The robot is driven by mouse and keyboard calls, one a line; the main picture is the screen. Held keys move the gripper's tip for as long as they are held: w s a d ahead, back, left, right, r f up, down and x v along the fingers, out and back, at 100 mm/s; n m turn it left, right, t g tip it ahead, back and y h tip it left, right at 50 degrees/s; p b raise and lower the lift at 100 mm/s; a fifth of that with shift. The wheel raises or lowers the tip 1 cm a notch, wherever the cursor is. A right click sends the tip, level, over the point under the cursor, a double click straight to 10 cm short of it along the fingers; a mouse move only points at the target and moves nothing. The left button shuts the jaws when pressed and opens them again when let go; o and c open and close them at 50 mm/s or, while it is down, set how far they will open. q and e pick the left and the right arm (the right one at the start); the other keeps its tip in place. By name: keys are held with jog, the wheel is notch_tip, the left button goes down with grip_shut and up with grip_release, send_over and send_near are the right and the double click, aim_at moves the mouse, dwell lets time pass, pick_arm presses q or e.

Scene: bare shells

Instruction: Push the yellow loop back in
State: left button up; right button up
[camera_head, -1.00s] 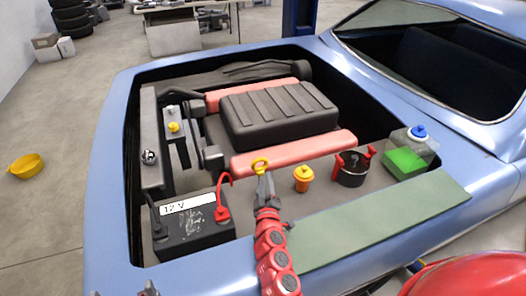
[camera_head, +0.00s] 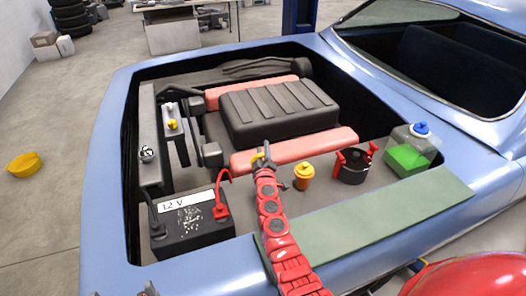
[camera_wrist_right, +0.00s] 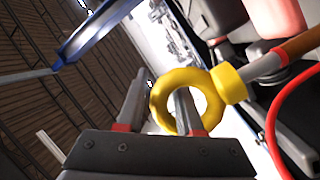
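The yellow loop (camera_head: 257,160) stands at the near edge of the front red cover, partly hidden by my right gripper (camera_head: 265,158). In the right wrist view the loop (camera_wrist_right: 158,98) is a thick ring on a yellow collar with a grey and orange-brown stem. My right gripper (camera_wrist_right: 157,105) is open there, its fingers apart. One finger shows through the ring's hole and the other is left of the ring; I cannot tell whether the finger passes through. Two grey tips at the bottom left of the head view look like my left gripper (camera_head: 122,291), apart; the rest is cut off.
Close by are the black 12 V battery (camera_head: 190,232) with a red cable (camera_head: 221,195), an orange cap (camera_head: 304,176), a black pot with red handles (camera_head: 352,168) and a green-fluid bottle (camera_head: 408,157). A green mat (camera_head: 380,217) covers the near fender.

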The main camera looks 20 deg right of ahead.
grip_shut()
dwell(1.4)
